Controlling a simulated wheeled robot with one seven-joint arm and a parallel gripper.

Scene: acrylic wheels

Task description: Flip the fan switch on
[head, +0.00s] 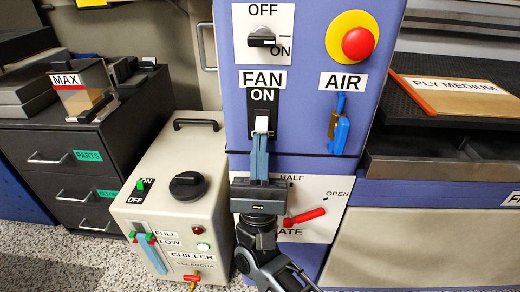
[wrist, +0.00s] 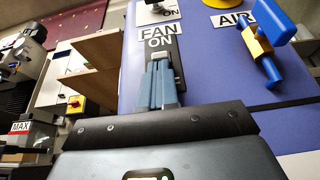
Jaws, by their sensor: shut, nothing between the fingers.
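The fan switch is a black plate (head: 281,112) on the blue panel, under the FAN label (head: 262,78), with ON printed at its top. Its white lever (head: 262,124) shows just below ON; the lower plate is mostly hidden by my fingers. My gripper (head: 261,137) is shut and empty, pointing up the panel with its fingertips right at the lever's lower end. Whether they touch it I cannot tell. In the wrist view the closed fingers (wrist: 160,66) cover most of the switch, and a strip of the black plate (wrist: 178,68) shows to their right.
Above is a black OFF/ON knob (head: 262,37) and a red emergency button (head: 358,43). To the right is the blue AIR valve handle (head: 340,130). A red lever (head: 305,216) sits low beside my gripper. The chiller box (head: 177,190) stands at the left.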

